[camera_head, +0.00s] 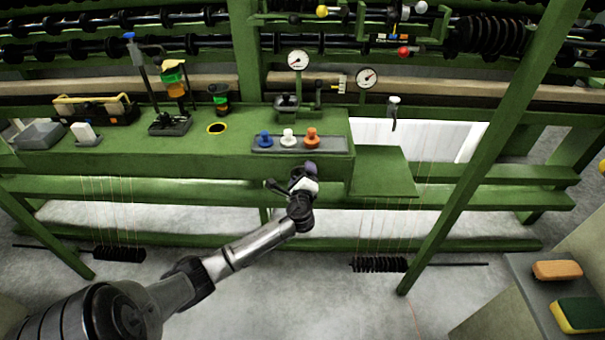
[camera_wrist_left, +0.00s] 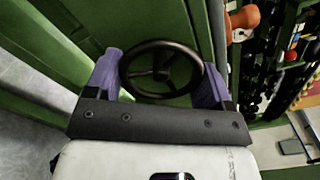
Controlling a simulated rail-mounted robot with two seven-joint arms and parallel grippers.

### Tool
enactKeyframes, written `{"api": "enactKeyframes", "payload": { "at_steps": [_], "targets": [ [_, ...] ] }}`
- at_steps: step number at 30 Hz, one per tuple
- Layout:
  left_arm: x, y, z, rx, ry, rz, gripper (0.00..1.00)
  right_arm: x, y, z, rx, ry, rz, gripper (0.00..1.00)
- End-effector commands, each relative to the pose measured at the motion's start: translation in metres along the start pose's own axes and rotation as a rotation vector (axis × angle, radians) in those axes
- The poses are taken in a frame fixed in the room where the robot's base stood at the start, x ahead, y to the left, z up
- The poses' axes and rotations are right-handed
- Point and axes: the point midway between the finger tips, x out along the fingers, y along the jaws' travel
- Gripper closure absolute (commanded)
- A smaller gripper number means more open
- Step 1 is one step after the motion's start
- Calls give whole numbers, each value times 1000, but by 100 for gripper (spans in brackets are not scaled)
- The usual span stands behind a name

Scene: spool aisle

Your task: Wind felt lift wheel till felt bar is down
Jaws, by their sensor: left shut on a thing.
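The felt lift wheel (camera_wrist_left: 161,74) is a dark, round, spoked handwheel in the left wrist view, on the green front of the bench. My left gripper (camera_head: 304,174) has its purple fingers on both sides of the wheel rim and is shut on it. In the head view the gripper is at the bench's front face, below the coloured knobs, and it hides the wheel. A long tan bar (camera_head: 210,87) runs behind the bench; I cannot tell if it is the felt bar or how high it is set. My right gripper is not in view.
The green bench (camera_head: 200,160) carries orange, white and blue knobs (camera_head: 288,142). Two dial gauges stand behind, one white gauge (camera_head: 298,61) nearest the middle. A slanted green post (camera_head: 480,160) stands at right. A grey side table (camera_head: 535,290) holds a brush and sponge.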

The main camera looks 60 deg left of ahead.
Motion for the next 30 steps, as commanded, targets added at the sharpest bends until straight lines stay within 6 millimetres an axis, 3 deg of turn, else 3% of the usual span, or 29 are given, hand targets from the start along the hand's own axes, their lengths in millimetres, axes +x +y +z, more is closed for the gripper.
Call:
{"api": "enactKeyframes", "payload": {
  "at_steps": [30],
  "targets": [
    [0, -2, 0, -972, -2, 2, 48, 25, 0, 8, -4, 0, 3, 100]
  ]
}}
